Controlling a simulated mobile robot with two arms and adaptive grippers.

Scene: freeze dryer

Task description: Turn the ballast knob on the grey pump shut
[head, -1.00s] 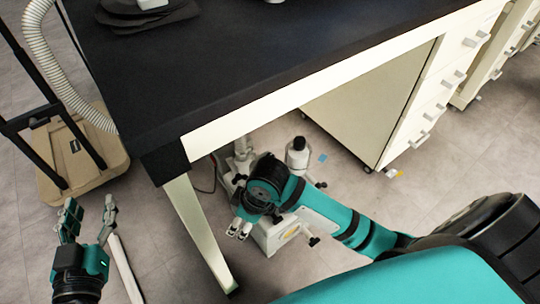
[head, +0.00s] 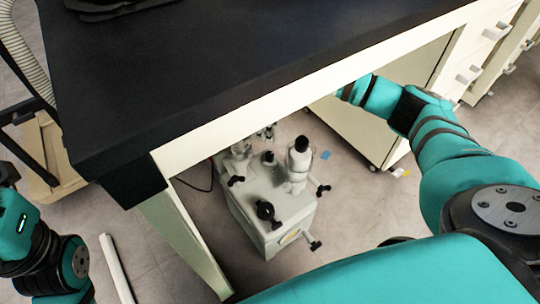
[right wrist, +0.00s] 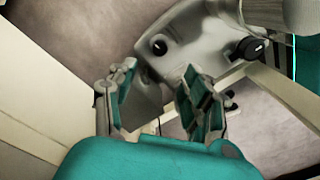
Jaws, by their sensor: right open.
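The pale grey pump (head: 283,240) stands on the floor under the dark bench. A black knob (head: 265,210) sits on its top near the front. Smaller black knobs show at its left side (head: 236,181), right side (head: 323,190) and front (head: 315,244). I cannot tell for sure which is the ballast knob. In the right wrist view, my right gripper (right wrist: 160,75) is open and empty, with the pump body (right wrist: 185,40) and two black knobs beyond its fingers. In the head view, the bench hides most of this gripper. My left gripper is mostly cut off at the left edge.
The black bench top (head: 230,75) and its pale front rail (head: 300,100) overhang the pump. A bench leg (head: 190,245) stands left of it. A white bottle-like part with a black cap (head: 300,148) rises at the pump's back. A drawer cabinet (head: 375,135) is behind right.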

